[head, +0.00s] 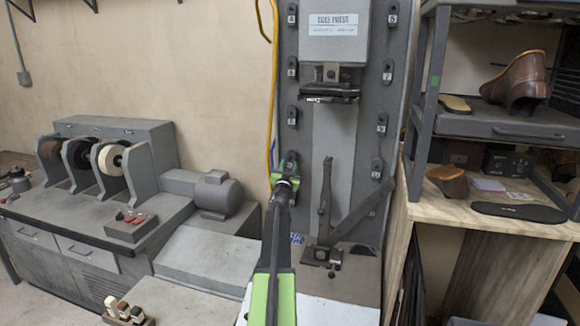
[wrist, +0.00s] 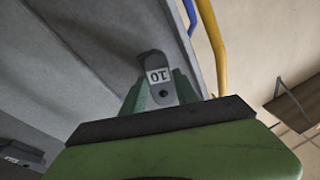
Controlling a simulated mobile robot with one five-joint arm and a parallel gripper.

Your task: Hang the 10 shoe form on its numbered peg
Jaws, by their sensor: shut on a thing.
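The 10 shoe form (wrist: 157,62) is a small dark grey piece with a rounded end and a white label reading 10, upside down in the wrist view. My gripper (wrist: 160,100) is shut on it, with a green finger on each side. In the head view my gripper (head: 286,180) is at the lower left of the press's grey panel, and a dark rounded piece (head: 291,157) shows just above it. This spot is below the left column of numbered pieces. The form's peg is hidden; I cannot tell whether the form touches it or the panel.
Other dark numbered forms hang in two columns on the panel, including 5 (head: 393,14) and 7 (head: 388,72). The press head (head: 330,91) and a metal lever (head: 326,195) stand between the columns. A yellow hose (head: 274,90) runs along the panel's left edge.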

